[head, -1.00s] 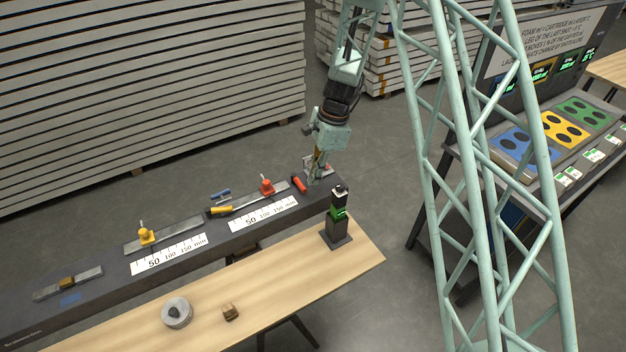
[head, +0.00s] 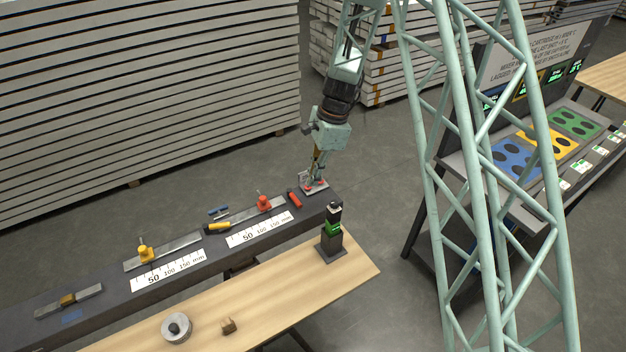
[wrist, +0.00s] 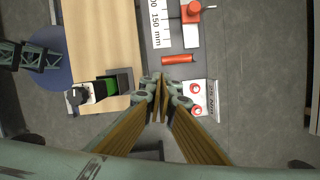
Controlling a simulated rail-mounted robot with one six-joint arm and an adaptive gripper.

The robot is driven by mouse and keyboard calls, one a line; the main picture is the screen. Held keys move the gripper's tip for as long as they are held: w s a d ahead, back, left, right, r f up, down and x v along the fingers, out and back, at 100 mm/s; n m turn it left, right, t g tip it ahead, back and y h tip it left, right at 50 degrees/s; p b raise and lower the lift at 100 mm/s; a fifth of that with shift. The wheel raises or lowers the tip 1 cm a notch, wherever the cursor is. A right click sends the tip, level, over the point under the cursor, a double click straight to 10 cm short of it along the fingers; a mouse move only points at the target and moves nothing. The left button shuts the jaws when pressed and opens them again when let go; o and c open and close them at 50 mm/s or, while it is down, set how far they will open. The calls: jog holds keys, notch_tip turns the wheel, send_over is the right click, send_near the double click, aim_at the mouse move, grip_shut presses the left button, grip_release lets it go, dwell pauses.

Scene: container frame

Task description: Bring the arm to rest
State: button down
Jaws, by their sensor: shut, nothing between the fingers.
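My gripper (head: 313,181) is shut and empty. In the head view it points down over the right end of the dark beam (head: 270,233), close to a small metal plate (head: 320,188) with red knobs. In the wrist view the fingertips (wrist: 160,84) are together, with the plate (wrist: 208,99) just to their right and an orange-red cylinder (wrist: 177,59) beyond them. I cannot tell whether the fingertips touch anything.
A black and green device (head: 333,236) stands on the wooden bench (head: 290,290). A yellow clamp (head: 145,254) and a red clamp (head: 263,203) sit on the beam. A lattice mast (head: 490,200) stands to the right. A panel stack (head: 150,90) fills the back left.

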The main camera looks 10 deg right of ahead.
dwell(0.6)
jog(key=s+d+r+n+t+b, duration=0.1)
jog(key=s+d+r+n+b, duration=0.25)
jog(key=s+r, duration=0.7)
jog(key=s+d+r+n+t+b, duration=0.15)
jog(key=s+r+n+b, duration=0.4)
jog(key=r, duration=0.75)
jog(key=s+d+n+h+b, duration=0.1)
jog(key=s+d+n+b, duration=0.1)
jog(key=s, duration=0.8)
jog(key=s+d+r+n+t+b, duration=0.1)
jog(key=s+d+n+b, duration=0.1)
jog(key=s, duration=0.9)
jog(key=s+d+r+n+t+h+b, duration=0.1)
jog(key=s+d+n+b, duration=0.1)
jog(key=s, duration=0.9)
jog(key=shift+d+r+n+h+b, duration=0.3)
jog(key=shift+d+n+b, duration=0.15)
jog(key=shift+d, duration=0.45)
jog(key=shift+w, duration=0.1)
